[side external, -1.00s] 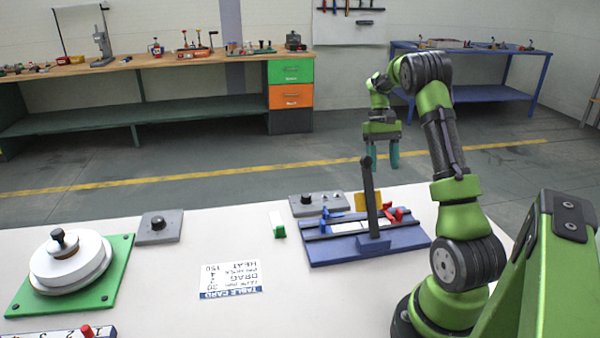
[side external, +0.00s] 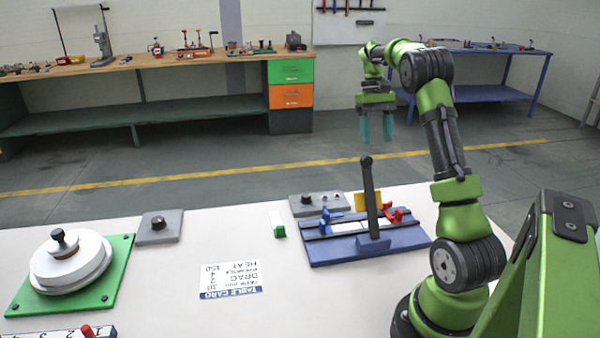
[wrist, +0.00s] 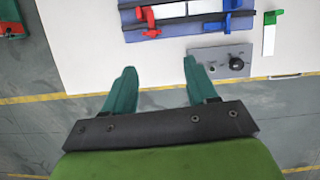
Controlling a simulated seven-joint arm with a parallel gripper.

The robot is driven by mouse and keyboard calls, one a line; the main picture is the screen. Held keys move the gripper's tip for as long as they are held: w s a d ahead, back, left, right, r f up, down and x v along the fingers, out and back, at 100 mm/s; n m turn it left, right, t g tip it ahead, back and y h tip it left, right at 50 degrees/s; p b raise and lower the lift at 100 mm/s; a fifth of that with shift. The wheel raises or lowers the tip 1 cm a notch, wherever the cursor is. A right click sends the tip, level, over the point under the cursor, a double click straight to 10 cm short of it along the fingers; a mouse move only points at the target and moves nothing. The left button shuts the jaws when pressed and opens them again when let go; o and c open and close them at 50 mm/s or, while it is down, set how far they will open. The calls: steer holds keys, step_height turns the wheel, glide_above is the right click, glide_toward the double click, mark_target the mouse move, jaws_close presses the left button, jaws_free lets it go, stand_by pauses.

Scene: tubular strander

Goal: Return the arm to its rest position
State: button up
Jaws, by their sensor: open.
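My gripper (side external: 376,126) hangs in the air with its teal fingers pointing down, above and behind the blue fixture as the side view shows it. The fingers are apart and nothing is between them. In the wrist view my gripper (wrist: 158,85) is also open and empty, over the floor just off the table's edge. My arm is raised and bent, clear of the table and everything on it.
The blue fixture (side external: 335,250) with a black upright lever stands on the white table (side external: 180,290). Near it are a grey knob panel (side external: 305,209) and a green-and-white piece (side external: 278,226). A white disc stack (side external: 70,265) on a green plate is at left.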

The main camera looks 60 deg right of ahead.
steer(key=w+a+r+n+t+h, duration=0.1)
steer(key=a+r, duration=0.2)
steer(key=a, duration=0.3)
steer(key=w+a+r+n+t+h, duration=0.1)
steer(key=w+a+r+t, duration=0.1)
steer(key=a, duration=0.4)
steer(key=s+a+n+t, duration=0.1)
steer(key=s+a+t, duration=0.2)
steer(key=a, duration=0.9)
steer(key=s+a+f+n+t+y, duration=0.1)
steer(key=s+a+t, duration=0.3)
steer(key=a, duration=0.8)
steer(key=shift+s+a+f, duration=0.25)
steer(key=shift+s+a, duration=0.05)
steer(key=shift+s, duration=0.25)
